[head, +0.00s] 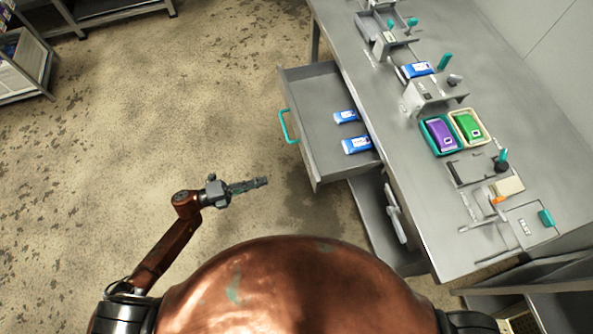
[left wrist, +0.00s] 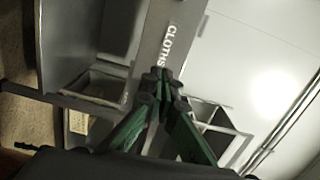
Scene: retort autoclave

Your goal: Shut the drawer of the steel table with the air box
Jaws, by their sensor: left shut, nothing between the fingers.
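The steel table (head: 455,225) stands on the right in the head view. Its drawer (head: 305,90) is pulled out to the left, with a teal handle (head: 288,127) on its front. Two blue-and-white packs (head: 357,145) lie inside. A grey box-like fixture (head: 435,93) is on the tabletop; I cannot tell whether it is the air box. My left gripper (head: 250,185) is shut and empty, apart from the drawer, below and left of its near front corner. Its closed fingers (left wrist: 162,82) also show in the left wrist view. My right gripper is out of view.
Purple and green packs sit in trays (head: 424,133) on the tabletop. A lower compartment (head: 370,215) of the table stands open. The left wrist view shows a panel lettered CLOTHS (left wrist: 160,20). A shelf unit (head: 35,70) is far left. The stained floor (head: 180,110) between is clear.

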